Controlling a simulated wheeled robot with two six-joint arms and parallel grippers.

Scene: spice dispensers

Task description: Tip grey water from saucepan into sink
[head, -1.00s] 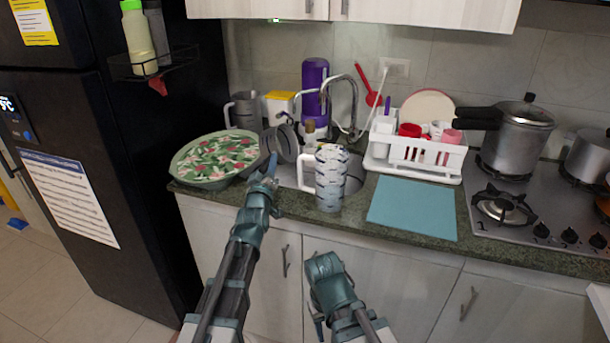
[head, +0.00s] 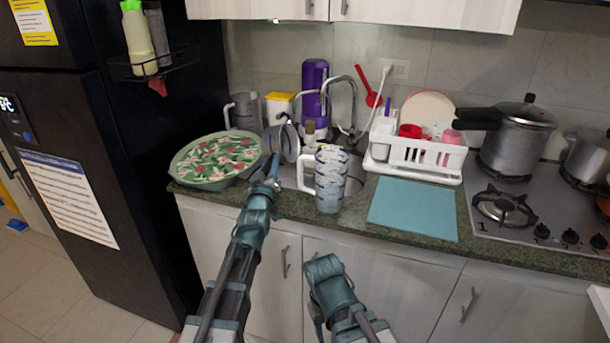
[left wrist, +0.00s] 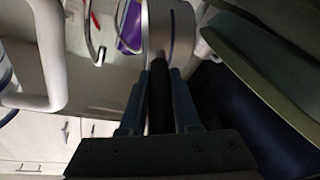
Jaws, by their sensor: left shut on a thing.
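The grey saucepan (head: 284,142) is tilted on its side above the left end of the sink (head: 352,183). My left gripper (head: 271,172) is shut on its dark handle from the front left. In the left wrist view the black handle runs between the fingers (left wrist: 162,95) up to the pan (left wrist: 172,28). I cannot see the pan's inside or any grey water clearly. The sink is partly hidden behind a patterned mug. My right gripper (head: 326,280) hangs low before the cabinet doors, empty as far as I see; its fingers are not clear.
The tall patterned mug (head: 331,180) stands at the sink's front edge, close right of the pan. A floral tray (head: 215,157) lies left. The faucet (head: 352,100), a bottle (head: 310,133) and a purple container (head: 315,80) are behind. A dish rack (head: 430,158) and blue mat (head: 413,207) are right.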

